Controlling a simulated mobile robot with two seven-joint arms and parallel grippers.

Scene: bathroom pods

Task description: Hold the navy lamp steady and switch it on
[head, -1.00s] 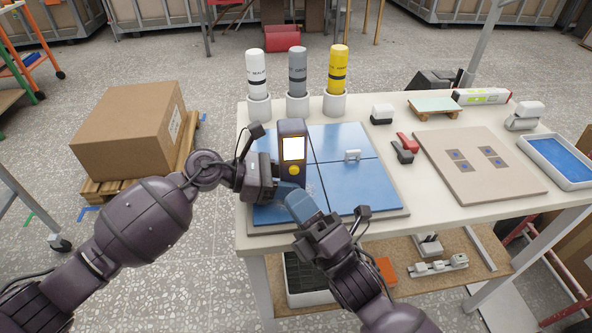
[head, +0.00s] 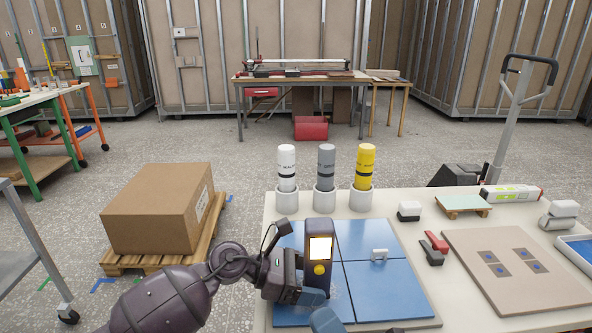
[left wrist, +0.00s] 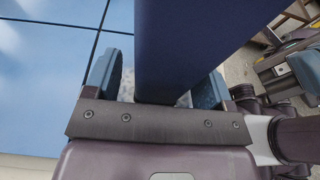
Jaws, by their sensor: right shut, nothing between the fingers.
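The navy lamp (head: 319,262) stands upright over the blue tiled board, its front panel glowing and a round yellow button (head: 319,268) below the panel. My left gripper (head: 312,294) reaches it from the left, low on its body. In the left wrist view the lamp's navy body (left wrist: 185,45) lies between the two blue fingers (left wrist: 160,85), with narrow gaps on both sides, so the fingers look apart from it. My right gripper (head: 326,320) shows only its blue tip at the bottom edge, below the lamp and not touching it; it is shut and empty.
The blue tiled board (head: 385,290) has a small white handle (head: 379,254). White, grey and yellow bottles (head: 366,168) stand in cups behind. A red and black clamp-like object (head: 433,248) and a beige board (head: 515,270) lie right. A cardboard box (head: 158,208) stands left of the table.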

